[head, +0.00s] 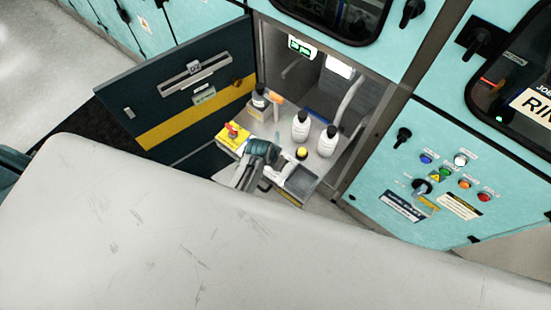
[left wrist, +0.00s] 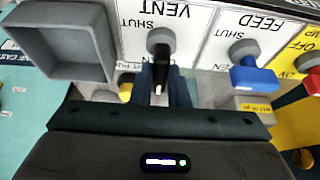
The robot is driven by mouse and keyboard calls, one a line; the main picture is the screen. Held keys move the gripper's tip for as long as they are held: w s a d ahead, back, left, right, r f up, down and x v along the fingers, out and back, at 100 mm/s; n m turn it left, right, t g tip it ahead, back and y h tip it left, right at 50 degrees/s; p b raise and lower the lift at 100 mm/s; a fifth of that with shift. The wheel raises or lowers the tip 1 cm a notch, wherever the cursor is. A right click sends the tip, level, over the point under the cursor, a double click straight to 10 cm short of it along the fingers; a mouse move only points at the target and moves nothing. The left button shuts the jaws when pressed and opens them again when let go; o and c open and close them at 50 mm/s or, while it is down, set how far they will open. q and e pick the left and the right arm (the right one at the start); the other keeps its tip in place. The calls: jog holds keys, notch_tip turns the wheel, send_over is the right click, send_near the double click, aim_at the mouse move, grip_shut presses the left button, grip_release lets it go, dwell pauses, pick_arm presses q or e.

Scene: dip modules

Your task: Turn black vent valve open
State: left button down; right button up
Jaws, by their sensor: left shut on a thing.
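The black vent valve (left wrist: 159,70) shows in the left wrist view, below an upside-down VENT label with SHUT marked at its left. Its handle points down in the picture, toward my gripper. My left gripper (left wrist: 165,84) is shut on this handle, one finger at each side. In the head view my left gripper (head: 268,152) is inside the open cabinet at the bench panel, and it hides the valve. My right gripper is in neither view.
The blue feed valve (left wrist: 249,76) stands right of the vent valve, with a red knob (head: 233,129) on a yellow box beyond. A grey open tray (head: 304,182) lies at the other side. White bottles (head: 301,127) stand behind. The dark cabinet door (head: 185,95) is open at left.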

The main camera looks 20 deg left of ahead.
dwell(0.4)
pick_arm(q)
jog(key=c, duration=1.4)
grip_release()
jog(key=shift+r, duration=0.15)
jog(key=b+v, duration=0.2)
jog(key=v, duration=0.8)
jog(key=shift+s+r, duration=0.2)
jog(key=shift+r, duration=0.1)
